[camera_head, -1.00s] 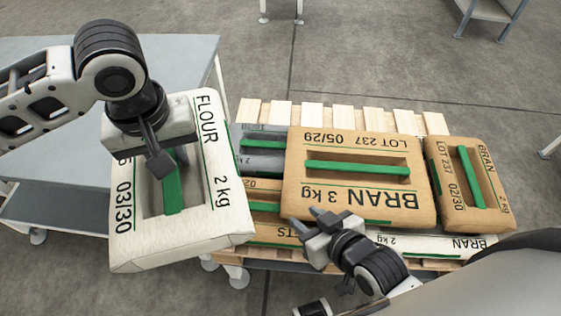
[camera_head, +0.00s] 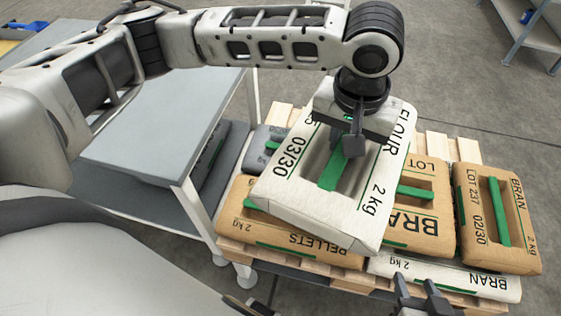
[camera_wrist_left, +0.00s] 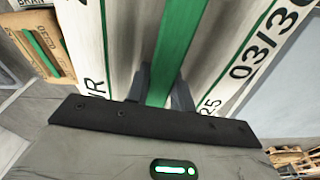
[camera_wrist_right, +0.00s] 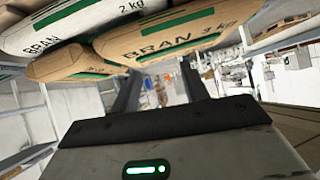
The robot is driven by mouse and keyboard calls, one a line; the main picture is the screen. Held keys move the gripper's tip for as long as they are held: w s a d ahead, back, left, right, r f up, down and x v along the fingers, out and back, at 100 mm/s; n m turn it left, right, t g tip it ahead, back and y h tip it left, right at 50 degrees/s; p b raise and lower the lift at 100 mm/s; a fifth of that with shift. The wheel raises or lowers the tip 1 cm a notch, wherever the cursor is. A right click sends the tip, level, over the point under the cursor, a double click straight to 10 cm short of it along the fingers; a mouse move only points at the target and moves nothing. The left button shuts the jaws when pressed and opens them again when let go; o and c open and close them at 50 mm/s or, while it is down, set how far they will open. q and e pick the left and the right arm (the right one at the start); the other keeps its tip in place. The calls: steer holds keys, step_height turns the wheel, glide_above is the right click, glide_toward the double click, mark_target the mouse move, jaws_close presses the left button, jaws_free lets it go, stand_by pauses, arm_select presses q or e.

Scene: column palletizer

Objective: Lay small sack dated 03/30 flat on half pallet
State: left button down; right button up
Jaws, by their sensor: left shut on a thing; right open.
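A white flour sack (camera_head: 285,195) marked 03/30 and 2 kg hangs in my left gripper (camera_head: 345,150), which is shut on its green handle. The handle also shows between the fingers in the left wrist view (camera_wrist_left: 180,50). The sack is somewhat tilted and covers part of the load on the wooden half pallet (camera_head: 285,115). Whether it touches the sacks below I cannot tell. My right gripper (camera_head: 425,290) is open and empty at the pallet's near edge; its fingers also show in the right wrist view (camera_wrist_right: 160,90).
The pallet bears a brown bran sack (camera_head: 425,225), another brown bran sack dated 02/30 (camera_head: 518,240), a brown pellets sack (camera_head: 290,238), a white bran sack (camera_head: 450,275) and a grey sack (camera_head: 262,140). A grey cart (camera_head: 150,110) stands left of it.

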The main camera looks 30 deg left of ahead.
arm_select(q)
steer(key=shift+n, duration=0.4)
steer(key=w+a+b, duration=0.1)
steer(key=w, duration=0.6)
steer(key=w+a+b, duration=0.1)
steer(key=w, duration=0.2)
steer(key=shift+w+a+f+b, duration=0.25)
steer(key=shift+a+f+b, duration=0.05)
steer(key=w+a+f+n+b, duration=0.1)
steer(key=w+a+f+b, duration=0.45)
steer(key=w+a, duration=0.7)
steer(key=a+f+b, duration=0.1)
steer(key=a+f, duration=0.6)
steer(key=a, duration=0.3)
steer(key=s+d+f, duration=0.3)
steer(key=s+f, duration=1)
steer(key=s, duration=0.1)
steer(key=shift+s+n+b, duration=0.25)
steer(key=shift+n+b, duration=0.05)
arm_select(e)
steer(key=shift+a+f+t, duration=0.15)
steer(key=shift+f+t, duration=0.1)
steer(key=shift+f, duration=0.7)
steer(key=shift+a+f+t, duration=0.15)
steer(key=shift+f+t, duration=0.1)
steer(key=shift+f, duration=0.65)
